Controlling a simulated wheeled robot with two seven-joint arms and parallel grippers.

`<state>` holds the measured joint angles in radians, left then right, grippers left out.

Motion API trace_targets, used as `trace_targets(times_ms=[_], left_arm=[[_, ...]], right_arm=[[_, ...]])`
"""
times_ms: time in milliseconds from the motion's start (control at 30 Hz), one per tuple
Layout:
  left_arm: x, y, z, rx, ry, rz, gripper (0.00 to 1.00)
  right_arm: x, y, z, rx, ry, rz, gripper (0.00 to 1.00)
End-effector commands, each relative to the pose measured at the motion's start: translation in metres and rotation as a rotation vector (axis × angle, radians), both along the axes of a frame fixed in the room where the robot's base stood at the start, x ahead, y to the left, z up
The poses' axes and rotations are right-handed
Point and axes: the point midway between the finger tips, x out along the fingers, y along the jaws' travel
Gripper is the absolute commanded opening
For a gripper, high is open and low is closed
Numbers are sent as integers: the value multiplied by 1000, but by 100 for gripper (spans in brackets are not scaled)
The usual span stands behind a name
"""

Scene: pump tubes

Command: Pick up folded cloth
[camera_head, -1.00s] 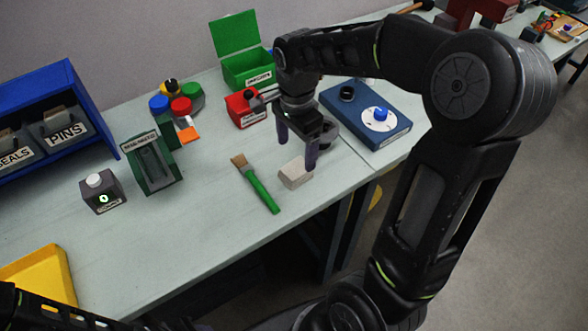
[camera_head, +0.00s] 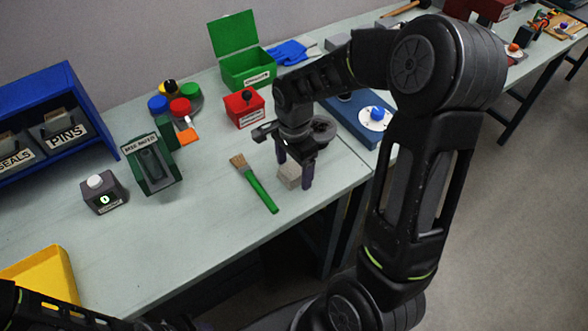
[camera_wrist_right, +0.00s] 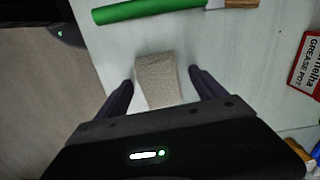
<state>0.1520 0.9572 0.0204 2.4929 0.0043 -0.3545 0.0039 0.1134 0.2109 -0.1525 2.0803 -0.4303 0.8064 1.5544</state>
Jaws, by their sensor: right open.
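The folded cloth (camera_head: 289,176) is a small beige-grey block lying on the light table near its front edge. My right gripper (camera_head: 294,172) is open, pointing down, with its two dark purple fingers on either side of the cloth. In the right wrist view the cloth (camera_wrist_right: 158,80) lies between the open fingertips (camera_wrist_right: 160,84), with a gap at each side. I cannot tell how far above the table the fingertips are. My left gripper is not in view; only part of my left arm shows at the bottom left.
A green-handled brush (camera_head: 259,190) lies just left of the cloth. A red grease pot (camera_head: 244,110) and an open green box (camera_head: 249,70) stand behind. A blue device with a white dial (camera_head: 374,121) is to the right.

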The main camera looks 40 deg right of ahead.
Motion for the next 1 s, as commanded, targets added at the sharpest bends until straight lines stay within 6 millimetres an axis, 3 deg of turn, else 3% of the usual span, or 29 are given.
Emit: trace_targets(times_ms=[600,1000], left_arm=[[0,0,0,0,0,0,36],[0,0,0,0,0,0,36]], right_arm=[[0,0,-2,0,0,0,80],[0,0,-2,0,0,0,48]])
